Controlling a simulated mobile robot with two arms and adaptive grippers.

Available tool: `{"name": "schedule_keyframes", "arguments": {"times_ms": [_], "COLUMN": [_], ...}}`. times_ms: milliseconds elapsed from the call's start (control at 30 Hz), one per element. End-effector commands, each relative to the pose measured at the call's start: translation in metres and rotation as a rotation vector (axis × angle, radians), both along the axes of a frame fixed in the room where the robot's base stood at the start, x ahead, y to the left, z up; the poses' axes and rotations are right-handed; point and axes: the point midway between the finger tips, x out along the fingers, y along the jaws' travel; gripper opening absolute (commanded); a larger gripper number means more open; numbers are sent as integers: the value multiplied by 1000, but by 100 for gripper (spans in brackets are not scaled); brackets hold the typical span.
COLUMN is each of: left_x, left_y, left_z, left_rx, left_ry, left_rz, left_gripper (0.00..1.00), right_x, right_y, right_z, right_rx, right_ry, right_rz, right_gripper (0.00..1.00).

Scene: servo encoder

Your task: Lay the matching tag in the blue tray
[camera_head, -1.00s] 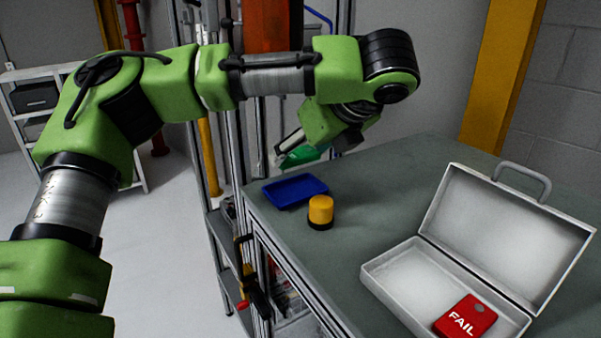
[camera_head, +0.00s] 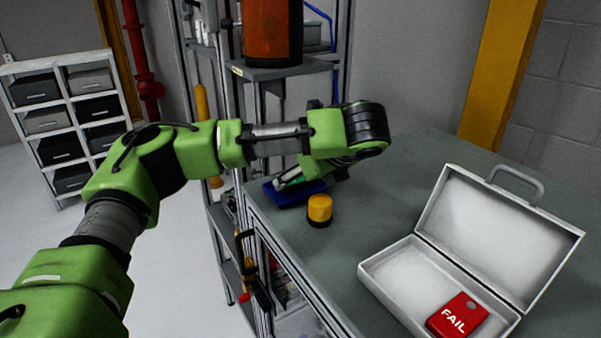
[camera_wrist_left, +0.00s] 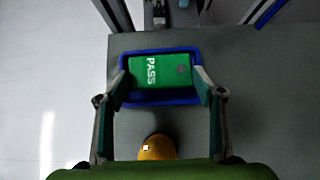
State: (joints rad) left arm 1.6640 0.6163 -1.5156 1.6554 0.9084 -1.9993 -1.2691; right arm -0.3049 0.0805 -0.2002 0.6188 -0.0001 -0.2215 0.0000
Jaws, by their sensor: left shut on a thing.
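A green tag (camera_wrist_left: 158,72) marked PASS is between the fingers of my left gripper (camera_wrist_left: 162,88) in the left wrist view, over the blue tray (camera_wrist_left: 160,51). In the head view the left gripper (camera_head: 290,178) is low at the blue tray (camera_head: 283,199), with a sliver of green showing. I cannot tell whether the tag touches the tray floor. A red tag (camera_head: 457,316) marked FAIL lies in the open white case. My right gripper is out of view.
A yellow cylinder with a dark base (camera_head: 319,209) stands close in front of the tray; its top shows in the left wrist view (camera_wrist_left: 157,148). The open white case (camera_head: 398,272) is at the right. The grey table (camera_head: 395,180) is clear between them.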

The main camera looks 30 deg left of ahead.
Motion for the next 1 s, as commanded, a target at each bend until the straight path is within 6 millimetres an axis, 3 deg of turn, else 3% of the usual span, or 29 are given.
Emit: {"name": "schedule_keyframes", "arguments": {"times_ms": [700, 733, 767, 1000], "left_x": [0, 0, 0, 0], "left_y": [0, 0, 0, 0], "left_z": [-12, -12, -12, -12], "left_rx": [0, 0, 0, 0], "left_ry": [0, 0, 0, 0], "left_rz": [1, 1, 1, 1], "left_gripper": [41, 70, 77, 79], "right_x": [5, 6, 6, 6], "right_y": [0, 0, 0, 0], "right_z": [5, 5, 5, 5], "right_rx": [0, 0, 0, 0], "right_ry": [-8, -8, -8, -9], "right_rz": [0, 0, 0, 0], "right_gripper": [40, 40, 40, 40]}}
